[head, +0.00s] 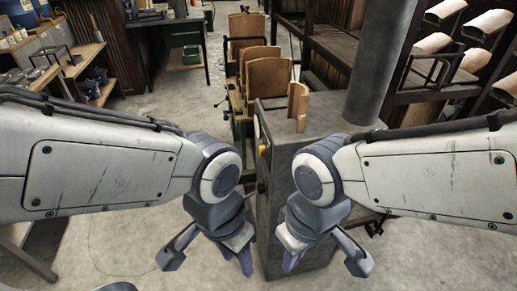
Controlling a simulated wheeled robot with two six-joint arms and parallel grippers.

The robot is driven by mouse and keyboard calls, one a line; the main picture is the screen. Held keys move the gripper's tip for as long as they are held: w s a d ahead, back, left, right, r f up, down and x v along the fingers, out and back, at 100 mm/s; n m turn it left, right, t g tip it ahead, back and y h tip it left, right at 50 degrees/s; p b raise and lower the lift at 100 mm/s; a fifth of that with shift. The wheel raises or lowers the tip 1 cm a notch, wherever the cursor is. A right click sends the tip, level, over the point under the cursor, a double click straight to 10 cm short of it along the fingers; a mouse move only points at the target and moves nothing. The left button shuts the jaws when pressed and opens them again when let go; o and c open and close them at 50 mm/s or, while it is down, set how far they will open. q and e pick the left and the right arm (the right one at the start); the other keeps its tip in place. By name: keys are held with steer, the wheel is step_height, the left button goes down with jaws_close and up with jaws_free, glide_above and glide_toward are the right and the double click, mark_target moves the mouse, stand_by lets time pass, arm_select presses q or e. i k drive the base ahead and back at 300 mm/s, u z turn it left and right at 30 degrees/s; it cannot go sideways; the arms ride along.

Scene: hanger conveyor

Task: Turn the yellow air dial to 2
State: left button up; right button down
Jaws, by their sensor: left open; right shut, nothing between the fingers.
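The yellow air dial (263,150) shows as a small yellow knob, seen edge-on, on the left face of a grey metal cabinet (275,235). Its number marks and pointer cannot be read from here. My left gripper (245,263) hangs to the left of the cabinet, below and in front of the dial, open and apart from it. My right gripper (290,262) points down in front of the cabinet, shut and empty, and hides part of it. Neither gripper touches the dial.
A thick grey pipe (380,60) rises behind the cabinet. A wooden piece (298,102) stands on its top. Brown boards (268,80) stand in a row behind. Shelves line the right, and benches stand at left. Concrete floor (135,245) is open at left.

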mark_target(263, 150)
steer(key=u, duration=2.4)
steer(key=i, duration=1.05)
steer(key=z, duration=2.05)
